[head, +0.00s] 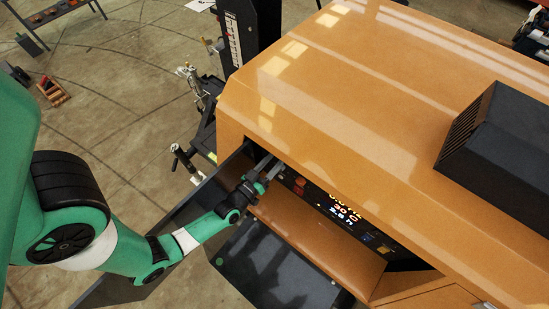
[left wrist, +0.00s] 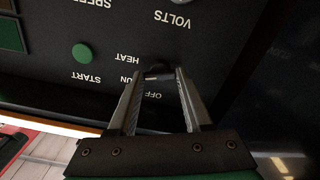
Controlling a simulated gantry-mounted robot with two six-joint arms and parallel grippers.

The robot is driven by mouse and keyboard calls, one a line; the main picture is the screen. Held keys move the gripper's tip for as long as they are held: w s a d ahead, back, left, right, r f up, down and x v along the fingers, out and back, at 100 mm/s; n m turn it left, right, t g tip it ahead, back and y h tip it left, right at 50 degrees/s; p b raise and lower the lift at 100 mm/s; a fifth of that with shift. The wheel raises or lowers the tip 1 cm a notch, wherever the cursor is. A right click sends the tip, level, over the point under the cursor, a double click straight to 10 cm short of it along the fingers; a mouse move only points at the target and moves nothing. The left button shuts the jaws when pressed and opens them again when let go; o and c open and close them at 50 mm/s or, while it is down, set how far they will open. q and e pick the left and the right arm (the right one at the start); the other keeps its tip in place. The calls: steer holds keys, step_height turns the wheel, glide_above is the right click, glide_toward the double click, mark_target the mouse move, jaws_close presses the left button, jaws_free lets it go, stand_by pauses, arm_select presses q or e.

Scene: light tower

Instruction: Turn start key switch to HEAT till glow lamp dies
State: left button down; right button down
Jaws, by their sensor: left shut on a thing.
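My left gripper (head: 266,170) reaches into the opening in the orange housing in the head view. In the left wrist view its two fingers (left wrist: 158,74) are shut on the dark key switch (left wrist: 158,67), which is mostly hidden between the fingertips. Upside-down labels HEAT, OFF, START and a partly covered "UN" surround the switch on the black control panel (left wrist: 215,65). The exact key angle is hard to tell. The panel also shows in the head view (head: 376,242), with lit digits. I cannot make out a glow lamp. My right gripper is not in view.
A green round button (left wrist: 86,54) sits by START. The orange housing (head: 350,80) overhangs the panel, and a dark open door (head: 278,262) lies below. A dark mast (head: 245,40) stands behind.

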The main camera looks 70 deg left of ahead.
arm_select(q)
steer(key=shift+m+p, duration=0.45)
steer(key=shift+m, duration=1.35)
steer(key=shift+c, duration=1.6)
jaws_free()
steer(key=p+v, duration=0.1)
steer(key=v, duration=1)
steer(key=shift+s, duration=0.3)
steer(key=shift+d, duration=0.1)
